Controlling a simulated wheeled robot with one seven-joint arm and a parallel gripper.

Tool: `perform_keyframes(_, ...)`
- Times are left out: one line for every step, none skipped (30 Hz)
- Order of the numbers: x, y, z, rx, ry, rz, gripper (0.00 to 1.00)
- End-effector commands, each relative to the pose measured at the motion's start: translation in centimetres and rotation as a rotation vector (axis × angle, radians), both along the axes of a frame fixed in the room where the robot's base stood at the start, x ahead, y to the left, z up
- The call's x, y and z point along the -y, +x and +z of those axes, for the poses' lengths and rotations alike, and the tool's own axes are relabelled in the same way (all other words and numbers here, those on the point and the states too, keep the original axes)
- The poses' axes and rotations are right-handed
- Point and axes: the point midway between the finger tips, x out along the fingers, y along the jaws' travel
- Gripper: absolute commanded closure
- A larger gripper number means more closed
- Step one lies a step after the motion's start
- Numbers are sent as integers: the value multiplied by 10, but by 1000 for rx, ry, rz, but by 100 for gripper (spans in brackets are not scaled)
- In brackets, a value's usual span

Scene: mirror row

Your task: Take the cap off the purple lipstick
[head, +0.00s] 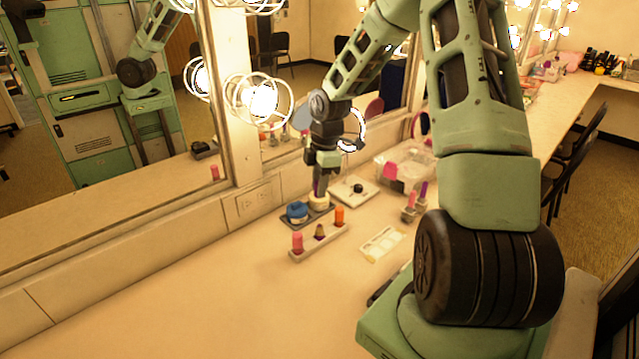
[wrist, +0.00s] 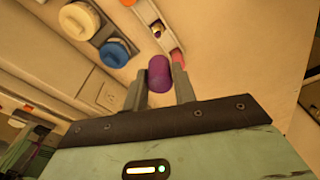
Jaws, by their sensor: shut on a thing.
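My gripper (head: 320,180) is shut on a purple cap (wrist: 160,74), held between its two fingers above the counter. In the wrist view the gripper (wrist: 160,90) shows a finger on each side of the cap. Below and apart from it, a short lipstick base (head: 319,231) stands in the middle of a pale holder (head: 331,243), between a pink lipstick (head: 297,242) and an orange lipstick (head: 339,215). In the wrist view this base (wrist: 157,29) shows a gold ring and a dark top, with no cap on it.
A blue-lidded jar (head: 297,211) and a cream-lidded jar (head: 319,201) stand behind the holder, near the mirror wall. A pale palette (head: 382,244) lies to the right. A clear box (head: 405,165) stands farther back. The counter's front left is clear.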

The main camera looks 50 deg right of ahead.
Motion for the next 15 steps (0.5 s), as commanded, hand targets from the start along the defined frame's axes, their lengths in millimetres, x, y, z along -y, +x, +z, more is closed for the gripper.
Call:
perform_keyframes(0, 0, 3, 0, 0, 0, 94)
perform_keyframes(0, 0, 4, 0, 0, 0, 94)
perform_keyframes(0, 0, 5, 0, 0, 0, 94)
perform_keyframes(0, 0, 5, 0, 0, 0, 94)
perform_keyframes(0, 0, 6, 0, 0, 0, 94)
perform_keyframes(0, 0, 7, 0, 0, 0, 94)
perform_keyframes(0, 0, 8, 0, 0, 0, 94)
perform_keyframes(0, 0, 9, 0, 0, 0, 94)
perform_keyframes(0, 0, 10, 0, 0, 0, 94)
perform_keyframes(0, 0, 11, 0, 0, 0, 94)
perform_keyframes(0, 0, 11, 0, 0, 0, 94)
perform_keyframes(0, 0, 12, 0, 0, 0, 94)
perform_keyframes(0, 0, 13, 0, 0, 0, 94)
perform_keyframes(0, 0, 14, 0, 0, 0, 94)
perform_keyframes(0, 0, 15, 0, 0, 0, 94)
